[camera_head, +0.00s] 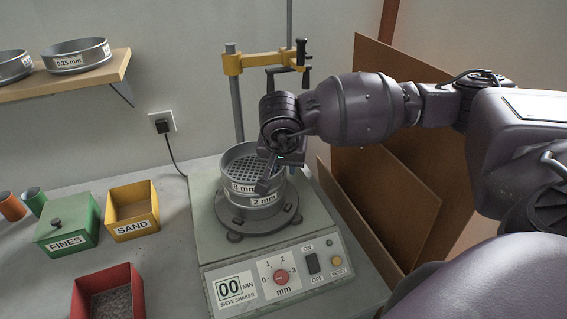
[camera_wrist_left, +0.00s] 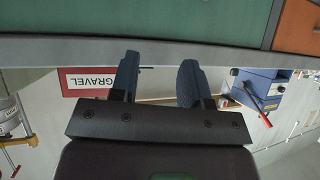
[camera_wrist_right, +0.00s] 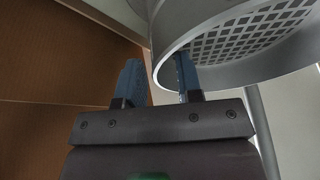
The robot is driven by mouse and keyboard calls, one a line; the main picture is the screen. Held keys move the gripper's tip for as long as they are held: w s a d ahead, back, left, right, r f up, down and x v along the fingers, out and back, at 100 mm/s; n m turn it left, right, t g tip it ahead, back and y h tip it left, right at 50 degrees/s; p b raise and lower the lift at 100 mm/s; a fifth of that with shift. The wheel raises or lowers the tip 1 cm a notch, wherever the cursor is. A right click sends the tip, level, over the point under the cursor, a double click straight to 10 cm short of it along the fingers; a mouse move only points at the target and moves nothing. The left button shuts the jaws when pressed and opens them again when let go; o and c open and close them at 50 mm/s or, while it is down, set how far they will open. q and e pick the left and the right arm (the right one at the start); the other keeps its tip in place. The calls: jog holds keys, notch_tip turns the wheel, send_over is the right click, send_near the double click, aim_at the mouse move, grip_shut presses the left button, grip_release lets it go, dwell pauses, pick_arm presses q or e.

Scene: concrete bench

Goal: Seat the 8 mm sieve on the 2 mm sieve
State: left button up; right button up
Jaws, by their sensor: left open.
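The 8 mm sieve (camera_head: 236,171), a grey metal ring with a coarse mesh, rests on top of the 2 mm sieve (camera_head: 240,209) on the shaker. The rings look stacked and roughly level; my right gripper hides part of their right side. My right gripper (camera_head: 267,173) is at the right rim of the 8 mm sieve. In the right wrist view its fingers (camera_wrist_right: 160,80) are apart, one outside and one inside the ring wall (camera_wrist_right: 170,45), with space between them. My left gripper (camera_wrist_left: 157,80) is open and empty, seen only in the left wrist view.
The sieve shaker (camera_head: 210,250) has a post with a yellow clamp (camera_head: 262,62) behind the sieves. Green FINES (camera_head: 68,228), yellow SAND (camera_head: 133,208) and red (camera_head: 108,292) boxes stand left. Brown boards (camera_head: 385,200) lean at right. A shelf (camera_head: 70,82) holds more sieves.

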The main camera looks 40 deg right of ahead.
jog(key=v, duration=1.1)
jog(key=shift+w, duration=0.1)
dwell(0.4)
jog(key=shift+f, duration=0.1)
